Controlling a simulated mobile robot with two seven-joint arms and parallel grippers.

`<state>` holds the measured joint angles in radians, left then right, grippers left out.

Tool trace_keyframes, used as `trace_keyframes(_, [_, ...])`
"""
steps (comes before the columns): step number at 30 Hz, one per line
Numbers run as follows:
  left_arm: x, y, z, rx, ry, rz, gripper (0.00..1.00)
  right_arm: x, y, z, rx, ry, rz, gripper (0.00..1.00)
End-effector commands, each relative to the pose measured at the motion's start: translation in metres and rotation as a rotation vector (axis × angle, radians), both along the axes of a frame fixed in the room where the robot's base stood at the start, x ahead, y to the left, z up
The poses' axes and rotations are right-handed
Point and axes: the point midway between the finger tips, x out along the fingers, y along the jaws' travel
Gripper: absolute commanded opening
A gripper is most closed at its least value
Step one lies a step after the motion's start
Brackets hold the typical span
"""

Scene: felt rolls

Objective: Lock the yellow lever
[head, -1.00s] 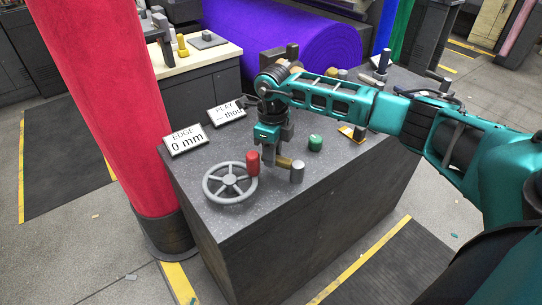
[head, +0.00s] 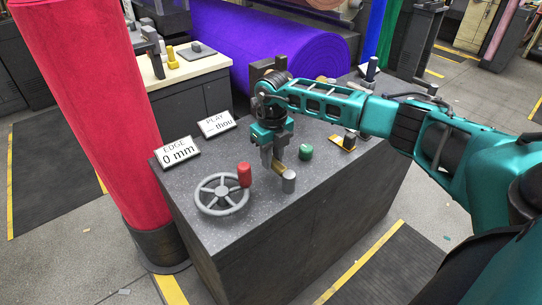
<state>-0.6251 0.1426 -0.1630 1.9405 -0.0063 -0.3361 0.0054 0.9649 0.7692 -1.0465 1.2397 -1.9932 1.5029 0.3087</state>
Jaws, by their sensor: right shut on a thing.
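The yellow lever (head: 280,168) is a short, dull yellow bar on the dark console top (head: 225,235). It runs up and left in the head view from a grey cylindrical post (head: 289,182). My right gripper (head: 274,165) points down at the lever's far end and is shut on it. The fingers partly hide that end. My left gripper is not in view.
A green knob (head: 306,152) is to the right. Signs reading "EDGE 0 mm" (head: 178,152) and "PLAY — thou" (head: 217,123) stand behind. A red roll (head: 95,110) rises at left.

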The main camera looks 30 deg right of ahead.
Motion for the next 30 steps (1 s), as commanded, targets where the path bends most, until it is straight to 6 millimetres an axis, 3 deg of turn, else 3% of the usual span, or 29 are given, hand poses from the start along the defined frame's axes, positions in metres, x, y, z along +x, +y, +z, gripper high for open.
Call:
trace_keyframes(10, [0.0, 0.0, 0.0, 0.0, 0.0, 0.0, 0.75, 0.001, -0.002, 0.001, 0.0, -0.002, -0.019, 0.0])
trace_keyframes(11, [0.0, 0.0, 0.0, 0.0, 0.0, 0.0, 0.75, 0.001, -0.002, 0.001, 0.0, -0.002, -0.019, 0.3])
trace_keyframes(18, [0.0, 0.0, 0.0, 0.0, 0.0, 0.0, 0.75, 0.001, -0.002, 0.001, 0.0, -0.001, -0.014, 0.53])
trace_keyframes(26, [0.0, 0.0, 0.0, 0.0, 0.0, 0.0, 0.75, 0.0, -0.001, 0.002, 0.0, -0.001, -0.011, 0.53])
trace_keyframes(30, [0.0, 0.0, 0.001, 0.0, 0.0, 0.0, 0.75, 0.001, -0.002, 0.016, -0.001, -0.004, -0.011, 0.53])
